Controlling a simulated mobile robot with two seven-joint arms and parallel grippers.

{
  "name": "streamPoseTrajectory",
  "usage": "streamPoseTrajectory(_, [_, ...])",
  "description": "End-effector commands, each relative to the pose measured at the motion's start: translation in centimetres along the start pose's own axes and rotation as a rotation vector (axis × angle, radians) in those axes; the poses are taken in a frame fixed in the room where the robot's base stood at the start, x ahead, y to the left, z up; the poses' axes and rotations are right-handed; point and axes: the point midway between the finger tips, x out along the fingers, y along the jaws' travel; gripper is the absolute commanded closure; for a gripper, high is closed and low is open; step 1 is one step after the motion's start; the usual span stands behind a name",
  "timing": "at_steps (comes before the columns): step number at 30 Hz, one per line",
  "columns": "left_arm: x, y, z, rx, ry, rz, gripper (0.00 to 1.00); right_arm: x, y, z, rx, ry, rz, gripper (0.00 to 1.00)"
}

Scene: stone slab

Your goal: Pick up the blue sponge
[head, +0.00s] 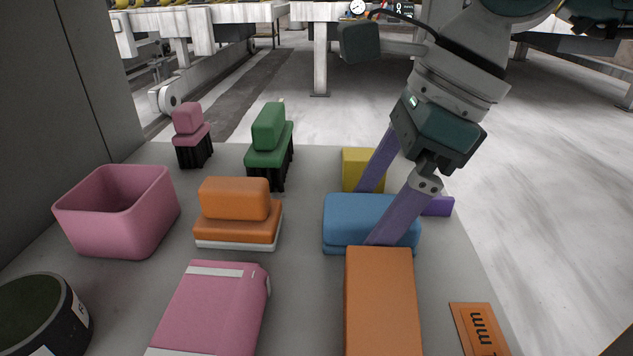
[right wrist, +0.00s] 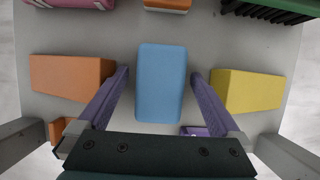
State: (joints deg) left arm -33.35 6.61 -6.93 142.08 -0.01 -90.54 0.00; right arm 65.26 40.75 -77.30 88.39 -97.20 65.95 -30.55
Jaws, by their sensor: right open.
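The blue sponge (head: 350,218) is a rounded block lying on the grey stone slab (head: 300,290), right of centre in the head view. It also shows in the right wrist view (right wrist: 162,85), standing lengthwise between my fingers. My right gripper (head: 366,216) is open, with one purple finger on the near side of the sponge and the other on its far side. In the right wrist view a gap shows between the sponge and each finger of the right gripper (right wrist: 160,75). My left gripper is not in view.
An orange block (head: 382,300) is close on the near side, a yellow block (head: 361,168) behind. A small purple thing (head: 438,206) lies to the right.

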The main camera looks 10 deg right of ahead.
Motion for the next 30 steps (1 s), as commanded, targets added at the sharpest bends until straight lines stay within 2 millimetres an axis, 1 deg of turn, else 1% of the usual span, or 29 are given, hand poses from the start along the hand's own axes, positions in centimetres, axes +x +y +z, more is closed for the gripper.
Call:
streamPoseTrajectory(4, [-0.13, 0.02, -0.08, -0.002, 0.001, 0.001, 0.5, -0.13, -0.01, 0.05, 0.0, 0.0, 0.0, 0.0])
streamPoseTrajectory(5, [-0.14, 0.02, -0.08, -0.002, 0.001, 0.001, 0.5, -0.13, 0.0, 0.04, 0.0, 0.0, 0.0, 0.02])
streamPoseTrajectory(27, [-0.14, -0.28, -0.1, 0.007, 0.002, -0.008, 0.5, -0.14, 0.0, 0.02, 0.001, 0.0, 0.0, 0.85])
streamPoseTrajectory(30, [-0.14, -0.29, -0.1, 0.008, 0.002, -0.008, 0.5, -0.14, 0.0, 0.02, 0.001, 0.0, 0.0, 0.85])
